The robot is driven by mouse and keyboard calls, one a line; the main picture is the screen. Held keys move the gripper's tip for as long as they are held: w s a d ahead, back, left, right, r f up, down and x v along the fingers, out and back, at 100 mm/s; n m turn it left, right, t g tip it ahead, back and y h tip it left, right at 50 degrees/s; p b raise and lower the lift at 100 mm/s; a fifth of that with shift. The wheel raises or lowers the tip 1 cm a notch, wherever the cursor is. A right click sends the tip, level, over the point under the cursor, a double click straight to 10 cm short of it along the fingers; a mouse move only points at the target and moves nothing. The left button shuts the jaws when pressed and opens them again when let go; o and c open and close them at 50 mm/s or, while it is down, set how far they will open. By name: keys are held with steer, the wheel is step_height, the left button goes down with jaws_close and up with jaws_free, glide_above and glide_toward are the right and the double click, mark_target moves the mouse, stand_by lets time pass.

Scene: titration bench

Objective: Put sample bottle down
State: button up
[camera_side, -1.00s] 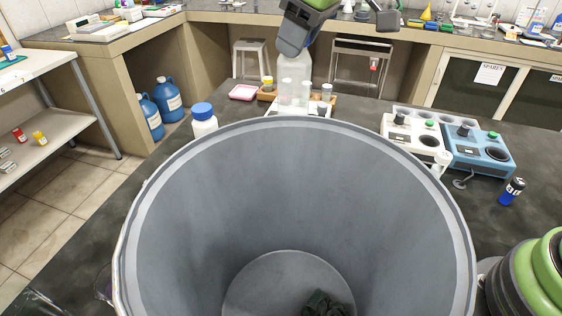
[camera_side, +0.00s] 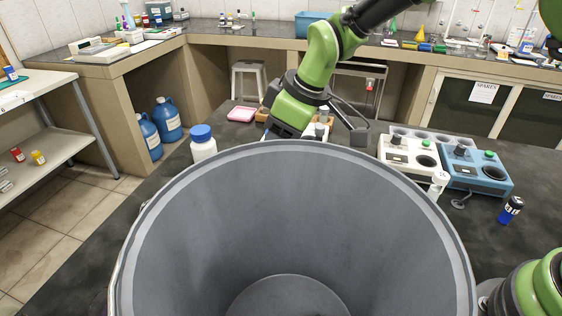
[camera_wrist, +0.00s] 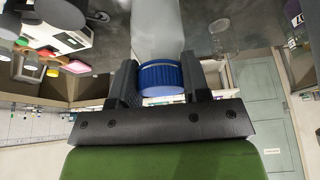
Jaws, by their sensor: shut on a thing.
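The sample bottle has a pale translucent body (camera_wrist: 157,28) and a ribbed blue cap (camera_wrist: 160,78). In the wrist view my gripper (camera_wrist: 160,82) is shut on it at the cap, one finger on each side. In the side view my gripper (camera_side: 272,132) is low behind the far rim of a large grey bin. The bottle's body is hidden there by the rim, so I cannot tell whether its base touches the bench.
The open grey bin (camera_side: 290,225) fills the front. A white bottle with a blue cap (camera_side: 203,143) stands left of my gripper. White (camera_side: 408,155) and blue (camera_side: 478,172) instruments stand further right. A pink tray (camera_side: 241,114) lies behind.

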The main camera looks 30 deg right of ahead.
steer(key=shift+f, duration=2.1)
steer(key=o, duration=1.1)
steer(key=v, duration=1.2)
steer(key=shift+d+r, duration=0.15)
steer(key=shift+r, duration=0.1)
